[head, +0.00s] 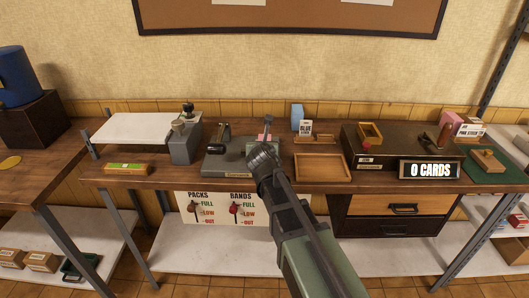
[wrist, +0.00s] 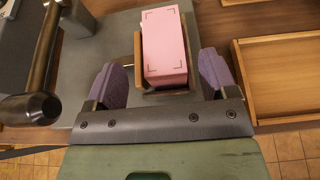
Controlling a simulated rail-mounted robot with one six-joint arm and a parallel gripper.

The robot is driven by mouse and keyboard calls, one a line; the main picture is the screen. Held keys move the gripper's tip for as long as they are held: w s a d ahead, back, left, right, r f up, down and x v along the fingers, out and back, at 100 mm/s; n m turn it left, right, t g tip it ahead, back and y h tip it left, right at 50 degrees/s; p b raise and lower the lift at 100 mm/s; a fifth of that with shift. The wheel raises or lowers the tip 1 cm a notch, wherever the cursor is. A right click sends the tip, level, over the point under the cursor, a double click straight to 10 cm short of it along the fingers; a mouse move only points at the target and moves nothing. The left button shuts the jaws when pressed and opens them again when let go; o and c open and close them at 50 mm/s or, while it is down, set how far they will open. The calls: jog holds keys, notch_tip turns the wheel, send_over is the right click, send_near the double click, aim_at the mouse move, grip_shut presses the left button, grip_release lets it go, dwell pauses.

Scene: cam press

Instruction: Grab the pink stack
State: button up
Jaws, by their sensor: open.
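The pink stack (wrist: 165,48) sits in a small wooden holder (wrist: 191,91) on a grey press base (wrist: 112,30). It has dark corner marks on its top face. My gripper (wrist: 162,72) is open, with one purple finger on the left and one on the right of the holder's near end. I cannot tell whether the fingers touch the holder, and nothing is held. In the head view, only a bit of the pink stack (head: 264,137) shows behind my wrist, which hides my fingers and most of the holder.
A press lever with a dark round knob (wrist: 42,106) stands left of my gripper. A wooden tray (head: 322,170) lies to the right. A pink box (head: 450,121) stands at the far right, near a "0 CARDS" display (head: 430,169). A blue box (head: 297,117) stands behind.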

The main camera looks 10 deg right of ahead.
jog(key=b+x, duration=0.2)
jog(key=x, duration=0.3)
jog(key=shift+d, duration=0.2)
jog(key=shift+r, duration=0.1)
jog(key=c, duration=1.2)
notch_tip(320, 180, up, 20)
jog(key=p, duration=2)
